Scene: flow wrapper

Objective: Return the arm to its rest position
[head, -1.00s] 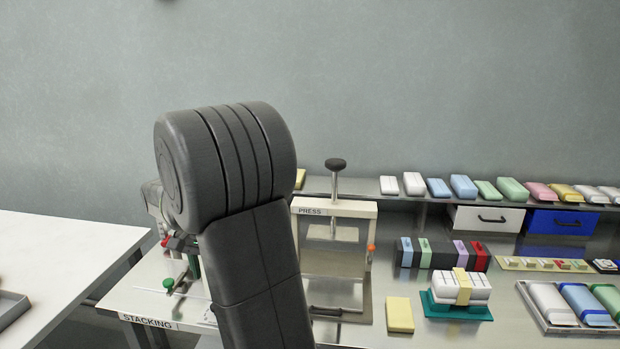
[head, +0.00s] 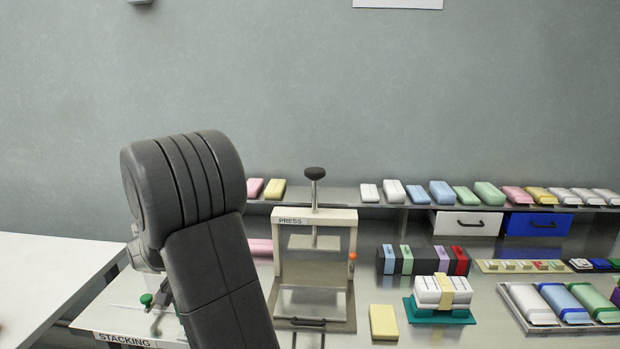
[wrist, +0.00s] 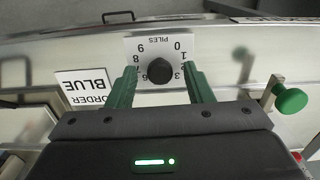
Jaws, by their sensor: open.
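My arm (head: 225,270) stands bent in the left part of the head view, its large dark joint above the stacking end of the bench. My gripper (wrist: 160,82) shows in the wrist view with its two green fingers apart and nothing held between them. Beyond the fingertips is a white dial plate marked PILES with a black knob (wrist: 160,70). The knob appears between the fingers; I cannot tell how far away it is. The gripper itself is hidden behind the arm in the head view.
The press frame (head: 316,218) stands just right of my arm. A yellow block (head: 383,322) and a strapped white stack on a teal base (head: 440,315) lie farther right. A green knob (wrist: 291,98) sits right of the gripper. A white table (head: 45,275) is at left.

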